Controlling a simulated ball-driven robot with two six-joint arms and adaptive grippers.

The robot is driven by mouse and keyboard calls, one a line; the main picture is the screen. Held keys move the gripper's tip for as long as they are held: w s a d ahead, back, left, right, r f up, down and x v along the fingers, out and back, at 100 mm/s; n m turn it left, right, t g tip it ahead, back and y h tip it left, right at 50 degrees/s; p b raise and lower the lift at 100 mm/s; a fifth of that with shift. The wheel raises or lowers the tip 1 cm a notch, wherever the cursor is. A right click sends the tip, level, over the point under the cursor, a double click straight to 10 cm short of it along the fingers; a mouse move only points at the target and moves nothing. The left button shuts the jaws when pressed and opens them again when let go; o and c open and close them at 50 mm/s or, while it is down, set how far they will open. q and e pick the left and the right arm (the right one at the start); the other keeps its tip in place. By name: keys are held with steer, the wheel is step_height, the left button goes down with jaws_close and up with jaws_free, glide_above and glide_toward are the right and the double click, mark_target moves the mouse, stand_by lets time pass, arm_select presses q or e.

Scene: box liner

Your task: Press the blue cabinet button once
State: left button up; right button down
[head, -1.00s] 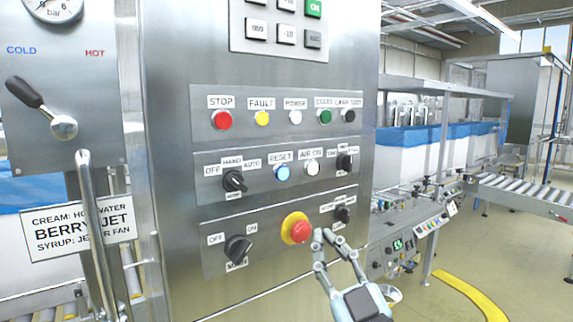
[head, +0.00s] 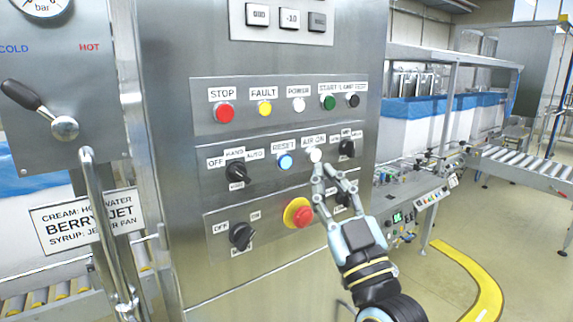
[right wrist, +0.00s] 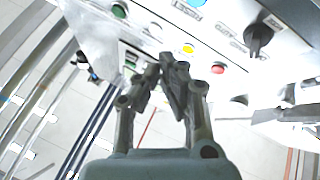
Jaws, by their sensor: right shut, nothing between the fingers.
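The blue button (head: 285,162) is round and lit, under the RESET label on the middle strip of the steel cabinet (head: 180,190) in the head view. My right gripper (head: 325,170) is shut and empty, its fingertips right of and slightly below the blue button, just under the white AIR ON button (head: 315,155). The fingers overlap the panel in the picture; I cannot tell whether they touch it. In the right wrist view my gripper (right wrist: 168,65) has its fingertips close together with nothing between them. My left gripper is not in view.
The red emergency knob (head: 298,212) on a yellow ring is below the fingers. A black selector (head: 235,172) is left of the blue button, another (head: 346,148) to the right. The red STOP button (head: 224,112) is above. A grey handle pipe (head: 105,230) stands at left.

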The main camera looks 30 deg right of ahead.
mark_target(285, 162)
steer(key=shift+w+a+b, duration=0.15)
steer(key=shift+w+b, duration=0.45)
steer(key=shift+w, duration=1.3)
steer(key=shift+w+a+b, duration=0.15)
steer(key=shift+w+b, duration=0.4)
steer(key=shift+w, duration=1.35)
steer(key=shift+w, duration=0.4)
steer(key=shift+w, duration=0.35)
steer(key=shift+s+p, duration=0.45)
steer(key=shift+s, duration=0.35)
